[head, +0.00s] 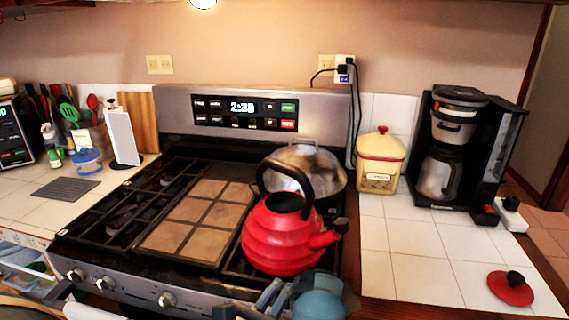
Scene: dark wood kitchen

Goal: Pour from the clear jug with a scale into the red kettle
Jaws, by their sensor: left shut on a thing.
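The red kettle (283,238) stands upright on the front right of the stove. Its lid is off, its black handle arches over the open top, and its spout points right. The clear jug (320,303) is at the bottom edge, just in front of the kettle and apart from its opening. Only its upper part shows, with blue-teal inside; its scale cannot be made out. My left gripper (281,294) is shut at the jug's left side, partly cut off by the frame edge. My right gripper is not in view.
A red lid (511,288) with a black knob lies on the right counter. A shiny pot (318,172) stands close behind the kettle. A yellow canister (380,161) and a coffee maker (451,150) stand at the back right. The tiles between the stove and red lid are clear.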

